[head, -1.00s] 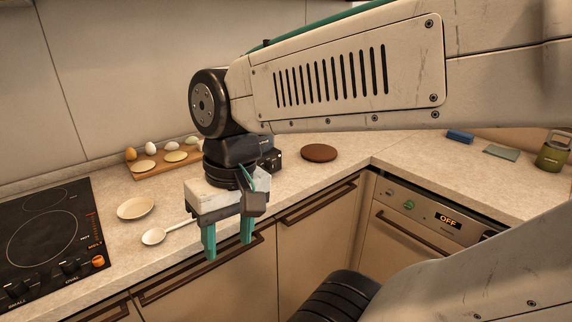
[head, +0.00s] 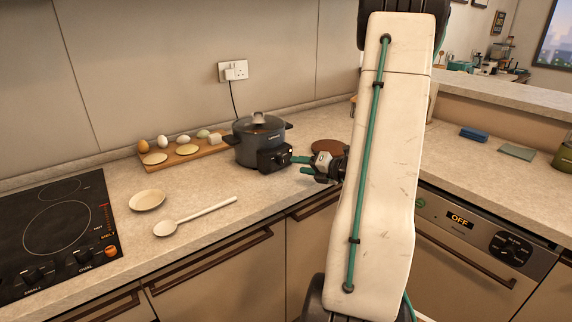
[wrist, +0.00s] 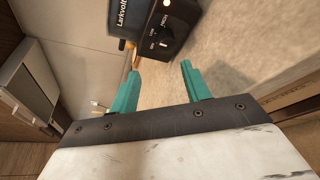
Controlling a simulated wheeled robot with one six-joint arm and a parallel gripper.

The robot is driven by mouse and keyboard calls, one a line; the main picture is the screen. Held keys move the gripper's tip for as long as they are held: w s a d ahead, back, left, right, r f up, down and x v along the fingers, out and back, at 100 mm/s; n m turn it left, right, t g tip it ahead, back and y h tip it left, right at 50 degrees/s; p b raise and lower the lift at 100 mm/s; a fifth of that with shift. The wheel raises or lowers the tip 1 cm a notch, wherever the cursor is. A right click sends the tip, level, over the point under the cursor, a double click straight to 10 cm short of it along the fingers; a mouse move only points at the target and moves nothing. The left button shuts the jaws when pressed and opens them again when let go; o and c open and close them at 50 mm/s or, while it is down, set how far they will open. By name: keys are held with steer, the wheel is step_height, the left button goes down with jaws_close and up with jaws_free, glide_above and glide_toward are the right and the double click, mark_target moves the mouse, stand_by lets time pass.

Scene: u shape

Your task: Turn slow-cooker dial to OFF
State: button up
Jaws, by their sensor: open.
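The slow cooker (head: 252,136) is a dark grey pot with a glass lid, standing on the counter near the back wall. Its black control box (head: 275,158) faces front right. In the wrist view, the dial (wrist: 163,43) is a small black knob with a pale pointer mark, with labels around it and a lit orange light nearby; I cannot surely read its setting. My gripper (head: 305,170) is open and empty, with teal fingers just right of the control box. In the wrist view, my gripper (wrist: 162,80) shows its fingers apart, short of the dial.
A wooden board (head: 184,153) with several eggs lies left of the cooker. A wooden spoon (head: 195,215), a small plate (head: 147,200) and a black hob (head: 55,235) are further left. A brown round lid or mat (head: 328,147) lies behind my gripper. A cord runs to a wall socket (head: 233,71).

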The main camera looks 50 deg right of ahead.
mark_target(284, 163)
steer(key=shift+s+d+f+m+h, duration=0.15)
steer(key=shift+d+f+m+h, duration=0.2)
steer(key=shift+d+m, duration=0.2)
steer(key=shift+w+d+f, duration=0.1)
steer(key=shift+w, duration=0.25)
steer(key=x, duration=0.6)
steer(key=shift+w, duration=0.4)
steer(key=c, duration=1)
